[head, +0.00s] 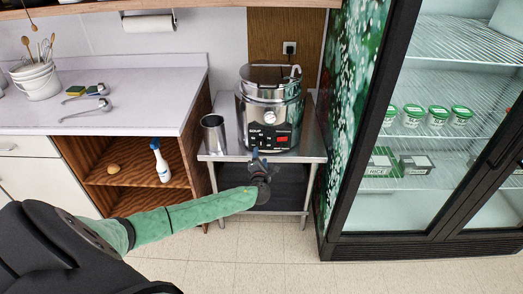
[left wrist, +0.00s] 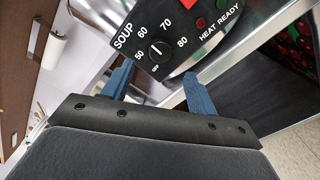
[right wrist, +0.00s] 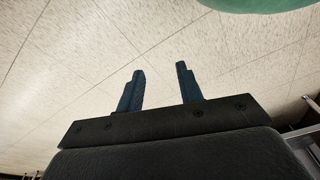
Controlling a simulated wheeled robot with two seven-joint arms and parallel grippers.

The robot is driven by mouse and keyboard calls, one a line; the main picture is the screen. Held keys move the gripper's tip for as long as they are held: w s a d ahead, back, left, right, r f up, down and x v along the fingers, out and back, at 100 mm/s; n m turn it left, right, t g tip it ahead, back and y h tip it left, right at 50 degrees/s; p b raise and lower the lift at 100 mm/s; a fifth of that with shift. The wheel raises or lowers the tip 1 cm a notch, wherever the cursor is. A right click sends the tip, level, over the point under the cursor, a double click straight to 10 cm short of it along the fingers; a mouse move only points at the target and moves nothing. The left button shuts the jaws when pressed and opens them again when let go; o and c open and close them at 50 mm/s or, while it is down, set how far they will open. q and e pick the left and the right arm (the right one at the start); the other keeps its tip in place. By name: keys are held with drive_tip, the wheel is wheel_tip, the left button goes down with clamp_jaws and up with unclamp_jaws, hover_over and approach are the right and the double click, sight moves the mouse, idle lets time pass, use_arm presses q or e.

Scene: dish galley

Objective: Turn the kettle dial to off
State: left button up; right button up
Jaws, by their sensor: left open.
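The kettle (head: 270,100) is a round steel soup kettle with a lid and a black front panel, standing on a steel table. In the left wrist view its panel (left wrist: 128,47) shows SOUP, numbers from 50 to 80 and an off mark at the bottom. The small black dial (left wrist: 160,51) has a pale pointer line that seems to point up and left, away from the off mark. My left gripper (left wrist: 159,72) is open in front of the panel, its fingers either side of the dial; contact cannot be told. My right gripper (right wrist: 160,72) is open and empty above the floor.
A steel cup (head: 213,134) stands left of the kettle on the steel table (head: 310,148). A glass-door fridge (head: 335,130) is close on the right. A counter (head: 130,115) with a white utensil bucket (head: 37,82) is on the left. A spray bottle (head: 160,163) stands on the shelf below.

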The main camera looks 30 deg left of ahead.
sight(261, 145)
use_arm(q)
drive_tip(key=p+x, duration=0.1)
drive_tip(key=x, duration=0.4)
drive_tip(key=shift+w+a+r+p, duration=0.1)
drive_tip(key=shift+w+p, duration=0.2)
drive_tip(key=shift+w, duration=0.05)
drive_tip(key=shift+x, duration=0.8)
use_arm(e)
drive_tip(key=shift+s+d+f, duration=0.3)
drive_tip(key=shift+s+f, duration=0.05)
drive_tip(key=shift+f, duration=0.3)
drive_tip(key=shift+s+d+f, duration=0.25)
drive_tip(key=shift+s+f, duration=0.05)
drive_tip(key=shift+f, duration=0.35)
drive_tip(key=shift+s+d+f, duration=0.3)
drive_tip(key=shift+s+f, duration=0.05)
drive_tip(key=shift+f, duration=0.3)
use_arm(q)
drive_tip(key=shift+s, duration=0.1)
drive_tip(key=shift+c, duration=0.2)
drive_tip(key=c, duration=0.9)
use_arm(e)
drive_tip(key=shift+d, duration=0.1)
